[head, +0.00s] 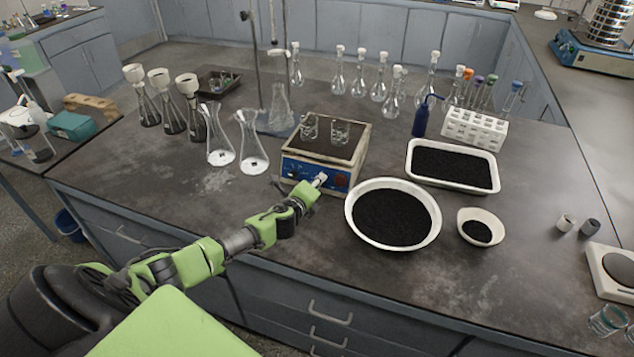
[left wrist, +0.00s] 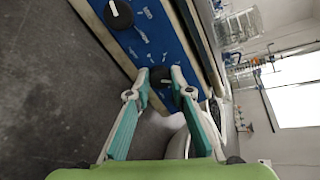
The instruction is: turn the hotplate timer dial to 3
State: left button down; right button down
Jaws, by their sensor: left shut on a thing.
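The hotplate (head: 291,150) stands near the front of the bench, its blue control panel (left wrist: 142,35) facing my arm. My left gripper (head: 321,179) reaches the right part of this panel. In the left wrist view its two teal fingers (left wrist: 160,80) are shut around a black dial (left wrist: 160,75). A second black dial (left wrist: 118,13) on the panel is clear of the fingers. White markings show on the panel, but they are too small to read, and I cannot tell the held dial's setting. My right gripper is not in view.
Two small beakers (head: 340,133) stand on the hotplate. A round white basin of black grains (head: 437,222) is close to its right, with a rectangular tray (head: 452,147) behind. Two flasks (head: 252,157) stand to its left. The bench front left of the arm is clear.

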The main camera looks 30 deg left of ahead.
pick_arm(q)
jog(key=shift+m, duration=0.9)
jog(key=shift+f, duration=0.1)
jog(key=c, duration=1.8)
grip_release()
jog(key=v, duration=1.2)
